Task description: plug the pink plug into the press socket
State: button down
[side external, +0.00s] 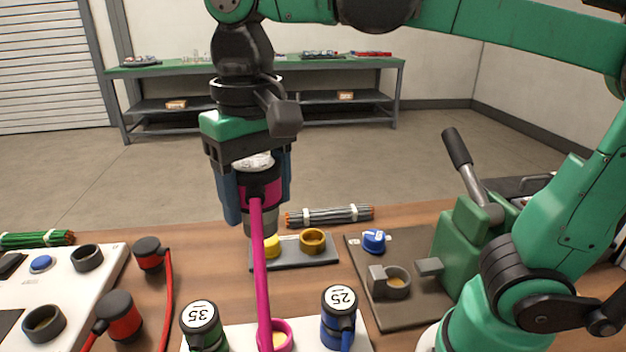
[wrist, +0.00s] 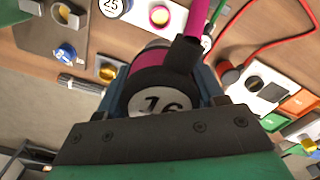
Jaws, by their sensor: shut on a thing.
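My gripper (side external: 258,200) is shut on the pink plug (side external: 262,192), which hangs upright with its grey end downward. In the wrist view the plug (wrist: 143,72) shows a white cap marked 16 between the fingers. Its pink cable (side external: 262,270) runs down to the front white panel. The plug is above the table, in front of or over the left part of a small dark block; its exact height is unclear. The press socket (side external: 398,284) is a grey ring with a brassy inside, on a dark board to the right, beside the green press (side external: 462,240). It appears empty.
The small block (side external: 295,262) carries a yellow piece and a brass ring (side external: 312,240). A blue knob (side external: 374,241) stands behind the press socket. Plugs marked 35 (side external: 203,325) and 25 (side external: 338,318) stand in front. A cable bundle (side external: 330,215) lies behind. Red-cabled plugs (side external: 120,318) are left.

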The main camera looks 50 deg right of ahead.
jog(key=s+d+f+m, duration=0.1)
jog(key=d+f+m, duration=0.15)
jog(key=d, duration=0.35)
jog(key=s+d+f+m, duration=0.2)
jog(key=d+f, duration=0.1)
jog(key=d, duration=0.4)
jog(key=shift+s+d+f+m, duration=0.75)
jog(key=shift+s+d+f, duration=0.35)
jog(key=shift+f, duration=0.7)
jog(key=shift+s+d+f+m, duration=0.75)
jog(key=shift+s+d+f, duration=0.35)
jog(key=shift+f, duration=0.65)
jog(key=shift+s+d+f+m, duration=0.75)
jog(key=shift+s+d+f, duration=0.35)
jog(key=shift+f, duration=0.7)
jog(key=shift+a+f, duration=0.1)
jog(key=shift+f, duration=1.65)
jog(key=shift+c, duration=0.2)
grip_release()
